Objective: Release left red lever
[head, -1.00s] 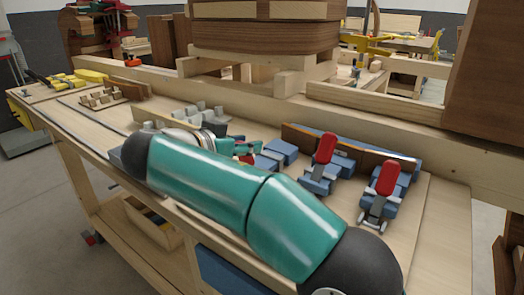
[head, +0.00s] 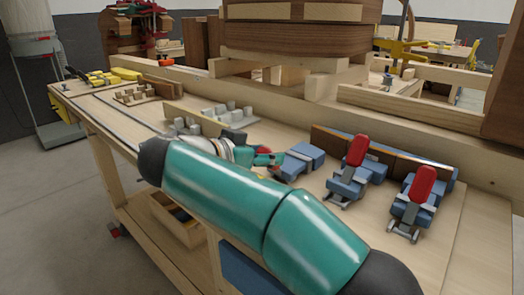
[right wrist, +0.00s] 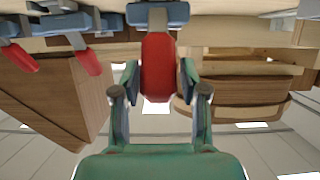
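The left red lever (right wrist: 158,68) is in the right wrist view, on a blue clamp (right wrist: 158,14) at the top of the picture. My right gripper (right wrist: 160,75) is open around it, one fingertip close on each side; I cannot tell if they touch it. In the head view my right gripper (head: 262,160) is small at the left clamp (head: 302,160), and my teal arm hides most of that lever. Two more red levers, the middle one (head: 358,150) and the right one (head: 421,184), stand up on blue clamps. My left gripper is not in view.
Grey blocks (head: 232,112) lie left of my gripper, and yellow tools (head: 120,75) lie at the far left end of the bench. A wooden beam (head: 400,112) borders the bench's back.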

